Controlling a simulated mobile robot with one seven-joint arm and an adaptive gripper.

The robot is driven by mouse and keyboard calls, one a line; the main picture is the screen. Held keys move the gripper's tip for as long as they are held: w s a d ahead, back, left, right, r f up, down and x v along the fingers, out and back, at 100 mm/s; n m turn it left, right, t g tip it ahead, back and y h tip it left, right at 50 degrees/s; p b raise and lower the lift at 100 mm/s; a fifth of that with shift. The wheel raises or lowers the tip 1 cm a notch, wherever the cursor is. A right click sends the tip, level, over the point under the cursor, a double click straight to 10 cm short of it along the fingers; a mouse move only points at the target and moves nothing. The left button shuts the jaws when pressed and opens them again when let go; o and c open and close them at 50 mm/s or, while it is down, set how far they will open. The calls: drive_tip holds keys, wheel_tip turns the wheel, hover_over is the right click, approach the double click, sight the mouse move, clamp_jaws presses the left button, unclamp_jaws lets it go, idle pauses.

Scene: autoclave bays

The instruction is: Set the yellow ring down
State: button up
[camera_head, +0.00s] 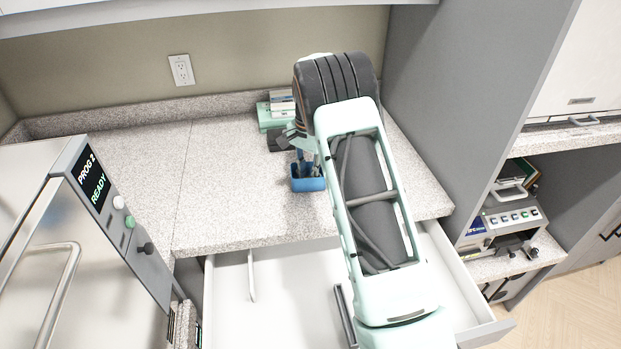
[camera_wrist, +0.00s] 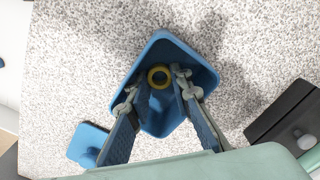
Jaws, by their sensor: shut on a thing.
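The yellow ring (camera_wrist: 151,78) shows in the wrist view between my fingertips, in front of the inside of a blue open box (camera_wrist: 163,42). My gripper (camera_wrist: 158,84) is shut on the ring, with one finger on each side of it. In the head view, my gripper (camera_head: 305,160) points down at the blue box (camera_head: 308,184), which sits on the speckled counter near its front edge. The ring is hidden there. I cannot tell whether the ring touches the box floor.
A small blue square piece (camera_wrist: 88,144) lies beside the box. A black block (camera_wrist: 287,112) stands to the right in the wrist view. Mint-coloured equipment (camera_head: 268,117) is at the back of the counter (camera_head: 230,170). An open drawer (camera_head: 290,290) lies below; the autoclave (camera_head: 60,250) is left.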

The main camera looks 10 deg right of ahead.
drive_tip(key=shift+s+r, duration=0.2)
drive_tip(key=shift+r, duration=0.05)
drive_tip(key=shift+f+b, duration=0.3)
drive_tip(key=shift+f, duration=0.15)
drive_tip(key=shift+f, duration=0.1)
drive_tip(key=o, duration=0.5)
drive_tip(key=shift+c, duration=0.2)
drive_tip(key=shift+s+f, duration=0.1)
